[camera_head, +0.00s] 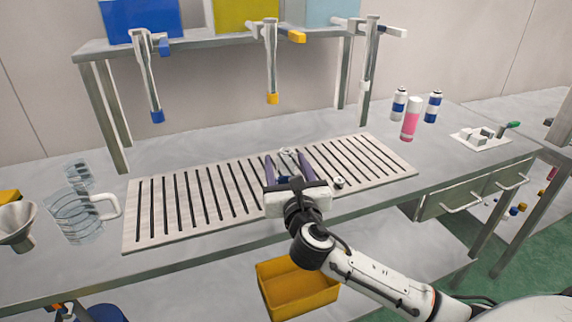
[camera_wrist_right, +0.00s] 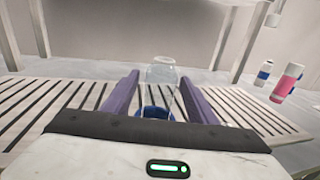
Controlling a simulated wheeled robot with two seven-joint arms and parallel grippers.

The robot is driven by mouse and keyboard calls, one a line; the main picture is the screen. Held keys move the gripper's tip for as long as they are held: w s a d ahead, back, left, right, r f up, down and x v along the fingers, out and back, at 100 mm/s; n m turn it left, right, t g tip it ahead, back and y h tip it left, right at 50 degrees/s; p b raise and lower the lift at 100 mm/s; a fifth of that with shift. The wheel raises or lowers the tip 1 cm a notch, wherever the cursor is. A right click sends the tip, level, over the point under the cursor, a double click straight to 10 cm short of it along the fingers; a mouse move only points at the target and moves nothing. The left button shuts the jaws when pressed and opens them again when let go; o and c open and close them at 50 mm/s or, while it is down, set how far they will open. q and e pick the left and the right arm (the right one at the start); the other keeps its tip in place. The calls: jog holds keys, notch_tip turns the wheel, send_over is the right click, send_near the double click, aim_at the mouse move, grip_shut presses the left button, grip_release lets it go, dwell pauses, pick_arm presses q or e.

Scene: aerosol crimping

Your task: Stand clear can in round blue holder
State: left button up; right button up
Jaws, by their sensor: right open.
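The clear can (camera_wrist_right: 161,73) stands upright in the right wrist view, between the fingers of my right gripper (camera_wrist_right: 159,79). Its lower end meets the round blue holder (camera_wrist_right: 156,113), which sits just below it on the slatted grate. I cannot tell how deep the can sits in the holder. In the head view my right gripper (camera_head: 284,156) is low over the middle of the grate, its purple fingers open with gaps beside the can. The gripper hides most of the can and the holder there. My left gripper is not in view.
The slatted grate (camera_head: 160,237) has free room left and right. A clear jug (camera_head: 75,215) and a metal funnel (camera_head: 17,222) stand at left. A pink can (camera_head: 411,120) and two white-blue cans stand back right. Dispenser nozzles hang above. A yellow bin (camera_head: 298,290) is below.

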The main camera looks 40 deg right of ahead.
jog(key=v, duration=1.2)
jog(key=shift+r, duration=0.2)
